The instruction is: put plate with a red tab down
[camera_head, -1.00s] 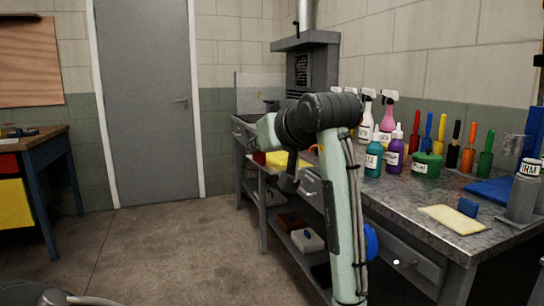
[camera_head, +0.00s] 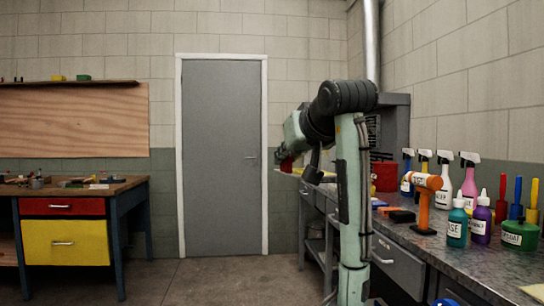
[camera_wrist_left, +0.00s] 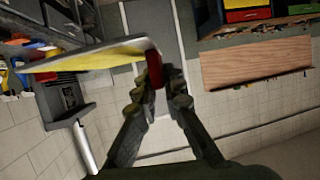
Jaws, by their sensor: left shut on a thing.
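The plate (camera_wrist_left: 95,57), yellow with a pale metal rim, is held tilted in the left wrist view. Its red tab (camera_wrist_left: 155,74) sits between the fingers of my left gripper (camera_wrist_left: 163,82), which is shut on it. In the head view, my left gripper (camera_head: 287,163) is held out beyond the arm, near the far end of the workbench, and the red tab shows at its tip. Most of the plate is hidden there by my arm. My right gripper is not in view.
The grey workbench (camera_head: 452,262) on the right carries an orange tool (camera_head: 425,200), spray bottles and a green pot (camera_head: 520,235). A wooden bench (camera_head: 75,190) with red and yellow drawers stands at the left. Open floor lies in front of the grey door (camera_head: 222,150).

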